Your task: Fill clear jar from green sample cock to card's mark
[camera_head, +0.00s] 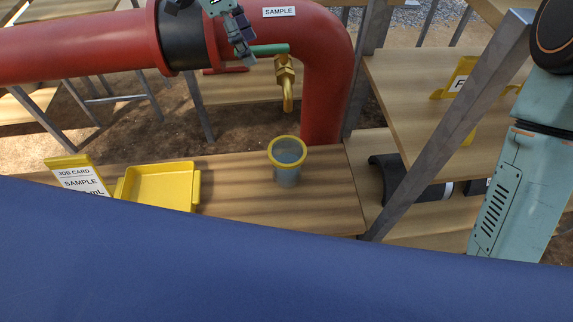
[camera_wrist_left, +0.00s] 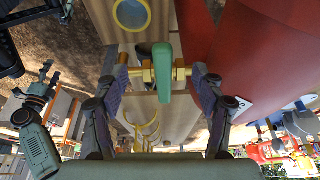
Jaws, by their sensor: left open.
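The clear jar (camera_head: 287,174) with a yellow rim stands upright on the wooden bench, below the brass spout of the sample cock (camera_head: 287,84). I cannot tell its liquid level. The jar's rim (camera_wrist_left: 132,14) also shows in the left wrist view. The cock's green handle (camera_head: 269,49) lies sideways beside the red pipe. My left gripper (camera_head: 246,50) is open at this handle. In the left wrist view the green handle (camera_wrist_left: 162,72) stands between its spread fingers (camera_wrist_left: 162,80). The job card (camera_head: 82,178) reads SAMPLE and mL; its number is cut off. My right gripper (camera_wrist_left: 42,84) shows small, its jaws unclear.
A yellow tray (camera_head: 160,184) sits on the bench between card and jar. The large red pipe (camera_head: 325,75) bends down behind the cock. A slanted grey post (camera_head: 450,125) stands at right, near a yellow stand (camera_head: 459,82). Bare bench (camera_head: 235,180) separates tray and jar.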

